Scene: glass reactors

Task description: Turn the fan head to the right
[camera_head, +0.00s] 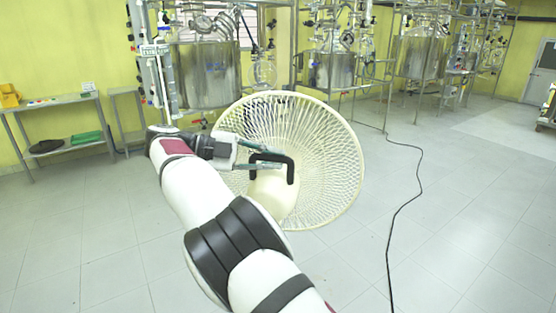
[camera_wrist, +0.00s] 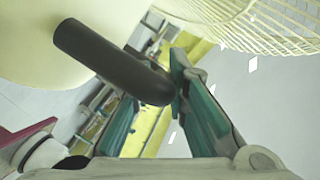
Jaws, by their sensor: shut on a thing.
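The fan head is a large round cream cage (camera_head: 325,150) with a smooth cream motor housing (camera_head: 273,198) on its back, which faces me in the head view. A black U-shaped handle (camera_head: 291,170) stands out from the housing. My gripper (camera_head: 268,159) reaches in from the left and is shut on the handle. In the wrist view, the dark handle (camera_wrist: 105,55) runs in between the teal fingers and lies against the right one. The housing (camera_wrist: 30,40) fills the upper left there, and the cage (camera_wrist: 250,22) shows at the upper right. The fan's stand is hidden behind my arm.
A black cable (camera_head: 408,205) runs along the tiled floor on the right. Glass and steel reactors (camera_head: 208,75) on metal frames stand behind the fan. A low table (camera_head: 60,145) stands at the left wall. The floor to both sides is largely clear.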

